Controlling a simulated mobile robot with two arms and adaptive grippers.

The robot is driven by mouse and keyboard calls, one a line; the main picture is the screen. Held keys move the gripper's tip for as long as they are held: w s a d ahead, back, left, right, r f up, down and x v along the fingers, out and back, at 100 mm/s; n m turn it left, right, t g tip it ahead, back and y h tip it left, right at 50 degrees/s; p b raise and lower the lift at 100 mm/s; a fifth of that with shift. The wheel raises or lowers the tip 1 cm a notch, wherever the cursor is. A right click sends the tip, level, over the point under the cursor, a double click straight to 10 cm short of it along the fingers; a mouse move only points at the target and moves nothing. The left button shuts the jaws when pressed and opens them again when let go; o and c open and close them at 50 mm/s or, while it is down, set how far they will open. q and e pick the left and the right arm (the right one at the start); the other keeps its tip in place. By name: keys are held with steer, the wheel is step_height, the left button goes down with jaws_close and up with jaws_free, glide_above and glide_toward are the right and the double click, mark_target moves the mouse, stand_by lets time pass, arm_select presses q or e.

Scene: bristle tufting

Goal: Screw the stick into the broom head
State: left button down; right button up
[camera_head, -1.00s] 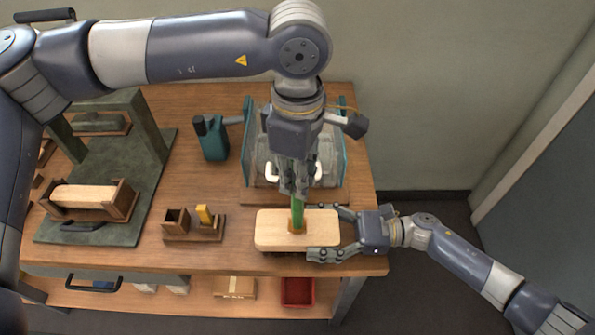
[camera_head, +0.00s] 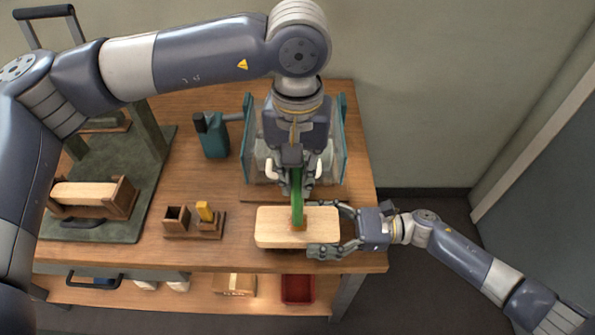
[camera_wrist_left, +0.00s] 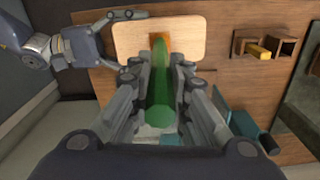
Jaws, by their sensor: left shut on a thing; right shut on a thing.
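The broom head (camera_head: 275,228) is a pale wooden block lying flat near the table's front right. It also shows at the top of the left wrist view (camera_wrist_left: 190,38). The green stick (camera_head: 298,208) stands on the block, its lower end at an orange-brown spot near the block's middle. Whether it sits inside the hole is too small to tell. My left gripper (camera_head: 297,190) points down from above, shut on the stick, which shows between its fingers in the left wrist view (camera_wrist_left: 160,85). My right gripper (camera_head: 335,228) is shut on the block's right end, one finger on each long side.
A teal-sided fixture (camera_head: 341,135) stands just behind the block. A dark green stand (camera_head: 135,215) holds another block (camera_head: 92,192). A red bin (camera_head: 297,288) sits on the lower shelf.

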arm_select(q)
steer(key=m, duration=0.5)
steer(key=shift+m, duration=0.4)
steer(key=m, duration=0.5)
steer(key=shift+m, duration=0.3)
steer(key=c, duration=1.5)
jaws_free()
steer(key=shift+c, duration=0.2)
steer(key=shift+r, duration=0.1)
steer(key=shift+r, duration=2.15)
steer(key=shift+o, duration=0.6)
